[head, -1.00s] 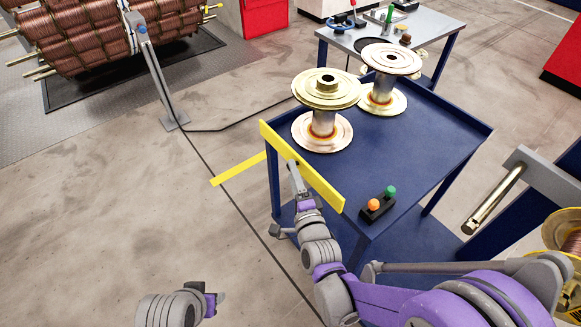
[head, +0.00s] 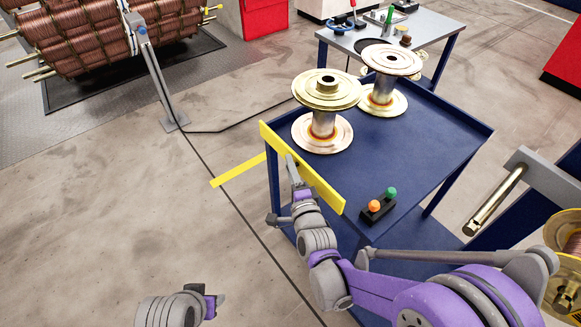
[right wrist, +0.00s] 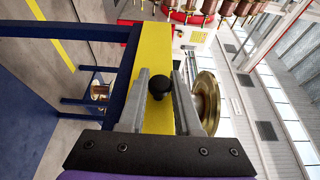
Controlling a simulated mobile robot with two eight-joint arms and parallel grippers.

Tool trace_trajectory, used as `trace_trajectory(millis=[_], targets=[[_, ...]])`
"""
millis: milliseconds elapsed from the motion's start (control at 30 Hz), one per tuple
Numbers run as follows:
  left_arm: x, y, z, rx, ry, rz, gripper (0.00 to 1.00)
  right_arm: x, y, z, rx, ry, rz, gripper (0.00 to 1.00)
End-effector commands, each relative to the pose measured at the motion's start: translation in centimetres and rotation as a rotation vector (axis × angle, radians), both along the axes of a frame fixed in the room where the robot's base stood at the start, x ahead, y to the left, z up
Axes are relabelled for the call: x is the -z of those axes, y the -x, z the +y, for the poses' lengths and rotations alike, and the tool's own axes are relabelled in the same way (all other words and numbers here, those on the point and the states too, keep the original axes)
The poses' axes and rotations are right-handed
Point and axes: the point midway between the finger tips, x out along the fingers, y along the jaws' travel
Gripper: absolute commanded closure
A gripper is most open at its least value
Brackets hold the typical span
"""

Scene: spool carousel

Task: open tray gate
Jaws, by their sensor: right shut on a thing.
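The yellow tray gate (head: 326,192) stands upright along the left edge of the blue cart's tray, closing that side. My right gripper (head: 291,162) is at the gate's outer face, near its middle. In the right wrist view the gate (right wrist: 156,52) carries a black knob (right wrist: 159,84), and the two grey fingers of my right gripper (right wrist: 160,92) sit on either side of it, shut on it. My left gripper (head: 213,304) hangs low over the floor at bottom left, small and away from the cart; its jaw state is unclear.
Two metal spools (head: 324,110) (head: 388,78) stand on the blue cart (head: 420,150). A button box (head: 378,207) sits near the tray's front corner. A yellow floor strip (head: 236,170) lies left of the cart. The floor there is mostly clear.

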Motion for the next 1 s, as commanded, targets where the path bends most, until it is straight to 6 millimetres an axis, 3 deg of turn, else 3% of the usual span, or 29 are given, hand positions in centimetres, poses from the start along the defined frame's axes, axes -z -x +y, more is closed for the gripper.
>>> trace_trajectory(millis=[467, 1000], targets=[[0.9, -0.2, 0.0, 0.000, 0.000, 0.001, 0.50, 0.5, 0.3, 0.4, -0.001, 0.076, -0.055, 1.00], [2.0, -0.4, 0.0, 0.000, 0.000, 0.000, 0.50, 2.5, 1.1, 1.5, 0.000, 0.458, -0.332, 1.00]])
